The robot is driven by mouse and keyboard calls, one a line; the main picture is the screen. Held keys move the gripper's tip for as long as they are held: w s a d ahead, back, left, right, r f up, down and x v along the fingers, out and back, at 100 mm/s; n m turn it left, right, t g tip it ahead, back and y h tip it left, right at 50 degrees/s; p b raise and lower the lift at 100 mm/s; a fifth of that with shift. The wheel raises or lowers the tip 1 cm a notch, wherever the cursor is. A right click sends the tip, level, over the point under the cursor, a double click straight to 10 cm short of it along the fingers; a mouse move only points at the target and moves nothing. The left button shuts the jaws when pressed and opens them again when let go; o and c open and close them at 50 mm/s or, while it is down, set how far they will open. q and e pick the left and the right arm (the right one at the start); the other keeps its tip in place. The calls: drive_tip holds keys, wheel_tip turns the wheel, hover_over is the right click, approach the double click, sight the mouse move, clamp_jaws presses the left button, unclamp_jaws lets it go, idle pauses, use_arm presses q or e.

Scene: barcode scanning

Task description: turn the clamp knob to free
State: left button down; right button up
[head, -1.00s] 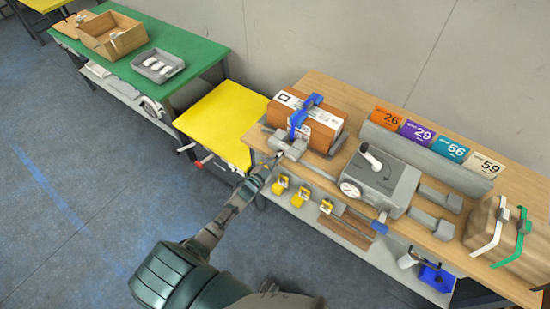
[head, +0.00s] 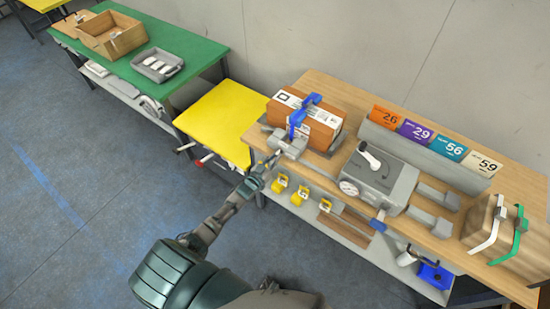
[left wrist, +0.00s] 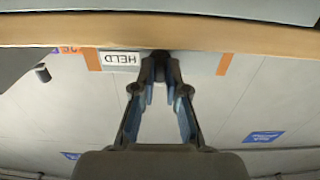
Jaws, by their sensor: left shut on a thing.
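The clamp (head: 291,142) is a grey block with a blue bar at the left end of the wooden bench. It stands at the front of a brown box (head: 320,126). My left gripper (head: 271,161) is at the bench's front edge, just before the clamp. In the left wrist view the fingers of the left gripper (left wrist: 160,88) close together around a small dark knob (left wrist: 160,60). The knob sits beside an upside-down HELD label (left wrist: 120,59). The fingers hide much of the knob, so its turn angle cannot be told. My right gripper is not in view.
A grey device with a lever (head: 381,177) stands mid-bench. Number cards (head: 418,131) line the back, and a strapped box (head: 497,232) is at the right. Yellow items (head: 280,183) hang below the front edge. A yellow table (head: 222,118) adjoins at left.

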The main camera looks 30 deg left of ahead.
use_arm(q)
drive_tip(key=shift+s+f, duration=0.1)
drive_tip(key=shift+f, duration=0.2)
drive_tip(key=c, duration=1.5)
unclamp_jaws()
drive_tip(key=shift+r, duration=0.1)
drive_tip(key=s, duration=0.8)
drive_tip(key=s+a, duration=0.1)
drive_tip(key=s, duration=0.3)
drive_tip(key=shift+w, duration=0.1)
